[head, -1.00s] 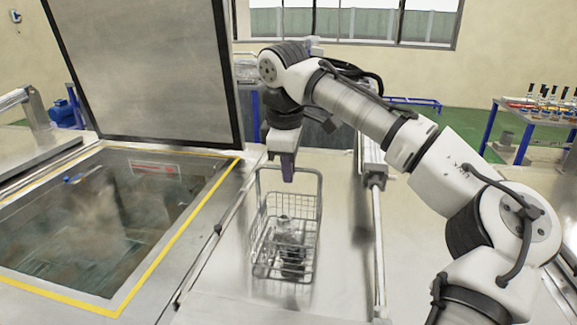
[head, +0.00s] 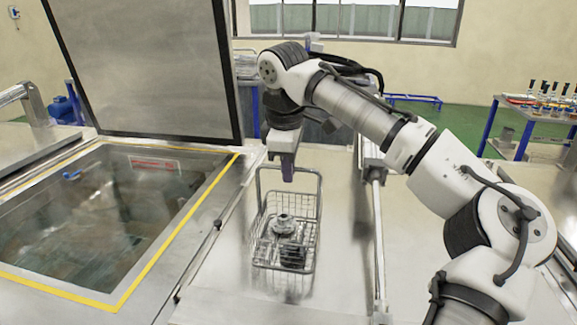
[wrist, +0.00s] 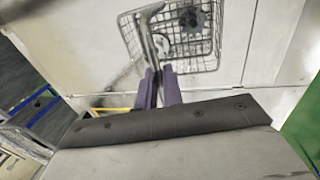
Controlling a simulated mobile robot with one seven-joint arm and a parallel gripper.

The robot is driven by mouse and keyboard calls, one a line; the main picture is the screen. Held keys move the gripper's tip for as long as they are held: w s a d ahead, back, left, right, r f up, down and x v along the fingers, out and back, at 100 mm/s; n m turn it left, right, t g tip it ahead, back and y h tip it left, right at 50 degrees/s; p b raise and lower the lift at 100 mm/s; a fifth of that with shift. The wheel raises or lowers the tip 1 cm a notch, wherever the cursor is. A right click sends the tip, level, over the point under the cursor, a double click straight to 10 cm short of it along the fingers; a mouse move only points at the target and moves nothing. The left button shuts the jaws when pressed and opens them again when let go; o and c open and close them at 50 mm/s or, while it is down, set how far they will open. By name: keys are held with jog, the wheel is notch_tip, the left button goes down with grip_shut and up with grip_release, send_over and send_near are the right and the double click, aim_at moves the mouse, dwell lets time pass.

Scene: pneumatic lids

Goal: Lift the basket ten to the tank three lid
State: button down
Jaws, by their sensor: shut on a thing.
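A wire basket (head: 260,240) with metal parts (head: 288,228) inside hangs by its tall handle from my gripper (head: 288,175). My gripper is shut on the handle's top bar. In the wrist view the purple fingers (wrist: 160,82) close on the handle, with the basket (wrist: 182,62) beyond them. The basket is over the steel top between the tank and a rail; I cannot tell its exact height. An open tank (head: 95,215) with a yellow border lies to the left, its large grey lid (head: 145,70) raised. I cannot read which tank it is.
A metal rail (head: 377,240) runs along the steel top just right of the basket. The raised lid stands behind the tank. A blue-legged table (head: 540,110) with several small items is at the far right.

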jog(key=c, duration=1.5)
grip_release()
jog(key=shift+o, duration=0.2)
notch_tip(320, 180, up, 14)
jog(key=s, duration=0.2)
jog(key=shift+s+a+f, duration=0.15)
jog(key=shift+s+a, duration=0.1)
jog(key=shift+s, duration=0.05)
jog(key=shift+f, duration=0.1)
